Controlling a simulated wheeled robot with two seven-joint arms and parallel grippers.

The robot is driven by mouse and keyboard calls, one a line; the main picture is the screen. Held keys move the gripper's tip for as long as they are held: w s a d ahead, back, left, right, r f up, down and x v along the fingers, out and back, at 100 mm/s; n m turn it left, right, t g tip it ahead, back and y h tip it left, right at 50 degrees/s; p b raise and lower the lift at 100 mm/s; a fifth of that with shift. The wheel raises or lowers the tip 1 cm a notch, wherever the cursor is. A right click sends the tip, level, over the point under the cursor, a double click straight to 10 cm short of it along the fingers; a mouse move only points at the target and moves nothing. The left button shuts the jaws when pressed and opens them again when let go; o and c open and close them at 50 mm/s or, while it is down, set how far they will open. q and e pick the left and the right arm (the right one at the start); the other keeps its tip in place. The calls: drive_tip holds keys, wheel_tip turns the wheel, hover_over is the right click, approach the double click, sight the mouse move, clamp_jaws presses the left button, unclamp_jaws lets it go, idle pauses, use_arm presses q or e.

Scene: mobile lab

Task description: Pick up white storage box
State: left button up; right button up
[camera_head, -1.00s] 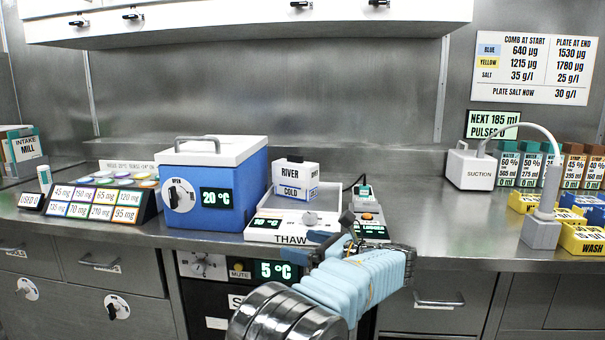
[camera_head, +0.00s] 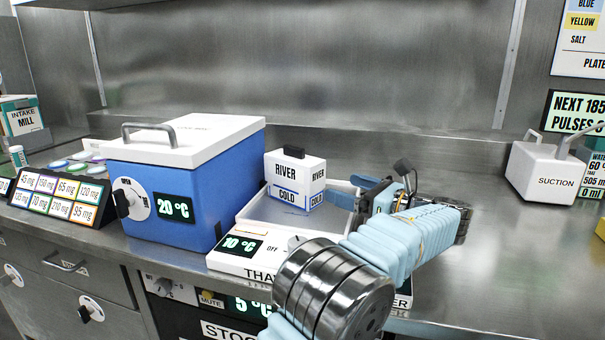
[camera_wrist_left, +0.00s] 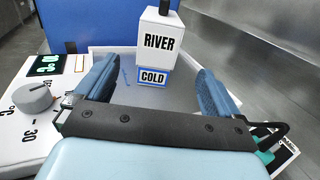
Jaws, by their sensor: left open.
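The white storage box (camera_head: 295,180) is labelled RIVER with a blue COLD band and has a black knob on top. It stands upright at the back of the white tray of the thaw unit (camera_head: 236,243). My left gripper (camera_head: 372,192) is open, over the tray, to the right of the box in the head view. In the left wrist view the box (camera_wrist_left: 157,48) stands ahead, between the directions of the two blue fingers (camera_wrist_left: 152,88), apart from them. Nothing is between the fingers. My right gripper is not in view.
A blue cooler (camera_head: 188,180) with a white lid stands just left of the box. A white suction unit (camera_head: 545,172) stands at the right. A label rack (camera_head: 60,196) stands at the far left. The steel counter between the thaw unit and suction unit is clear.

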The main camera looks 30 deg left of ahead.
sight(318, 179)
use_arm(q)
drive_tip(key=a, duration=0.4)
drive_tip(key=w+a, duration=0.1)
drive_tip(key=a, duration=0.2)
drive_tip(key=shift+a, duration=0.1)
drive_tip(key=a, duration=0.5)
drive_tip(key=shift+w+a+r+p, duration=0.2)
drive_tip(key=shift+w+r+p, duration=0.05)
drive_tip(key=shift+w+p, duration=0.15)
clamp_jaws()
